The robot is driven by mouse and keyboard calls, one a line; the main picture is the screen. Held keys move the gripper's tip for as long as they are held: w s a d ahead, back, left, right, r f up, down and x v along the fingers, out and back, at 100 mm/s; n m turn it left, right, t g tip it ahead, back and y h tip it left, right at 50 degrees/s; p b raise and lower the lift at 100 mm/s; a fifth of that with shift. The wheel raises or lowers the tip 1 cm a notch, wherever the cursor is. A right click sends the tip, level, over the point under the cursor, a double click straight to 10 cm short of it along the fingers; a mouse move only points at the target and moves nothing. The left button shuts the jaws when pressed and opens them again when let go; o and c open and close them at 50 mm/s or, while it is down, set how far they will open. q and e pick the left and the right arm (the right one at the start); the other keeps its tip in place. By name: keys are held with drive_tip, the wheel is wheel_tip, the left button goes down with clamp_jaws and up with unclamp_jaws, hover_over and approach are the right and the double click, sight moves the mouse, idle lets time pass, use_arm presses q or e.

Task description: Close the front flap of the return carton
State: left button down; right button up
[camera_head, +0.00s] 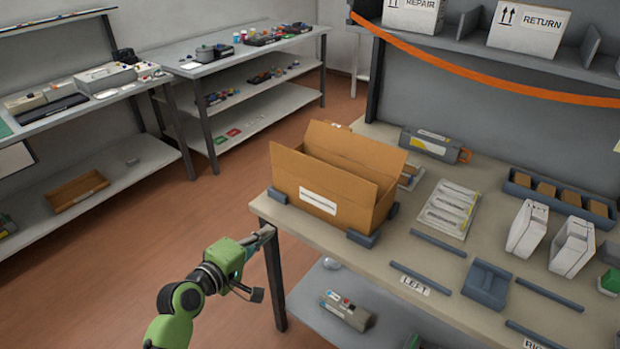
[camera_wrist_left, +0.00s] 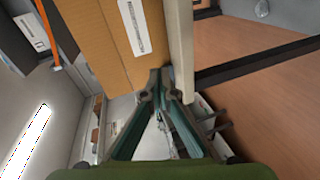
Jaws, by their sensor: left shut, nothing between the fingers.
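The brown return carton (camera_head: 353,208) stands on the left end of the workbench. Its top is open, with flaps standing up or leaning outward; a white label is on its near long side. I cannot tell for certain which raised panel is the front flap. My left gripper (camera_head: 265,234) is shut and empty beside the bench's near left corner, lower than the carton's top. In the left wrist view, the shut fingertips (camera_wrist_left: 158,76) are close to the labelled side of the carton (camera_wrist_left: 97,50); contact cannot be told. My right gripper is not in view.
Dark corner blocks (camera_head: 362,238) sit around the carton's base on the workbench (camera_head: 400,262). A grey toner cartridge (camera_head: 430,145) and a paper sheet (camera_head: 450,207) lie to the right. A lower shelf holds another cartridge (camera_head: 346,310). Open floor lies left of the bench.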

use_arm(q)
wheel_tip(320, 180, up, 13)
drive_tip(key=s+d+t+h, duration=0.1)
drive_tip(key=s+d+h, duration=0.1)
drive_tip(key=d+h, duration=0.1)
drive_tip(key=p, duration=0.1)
approach(318, 163)
drive_tip(key=x, duration=0.7)
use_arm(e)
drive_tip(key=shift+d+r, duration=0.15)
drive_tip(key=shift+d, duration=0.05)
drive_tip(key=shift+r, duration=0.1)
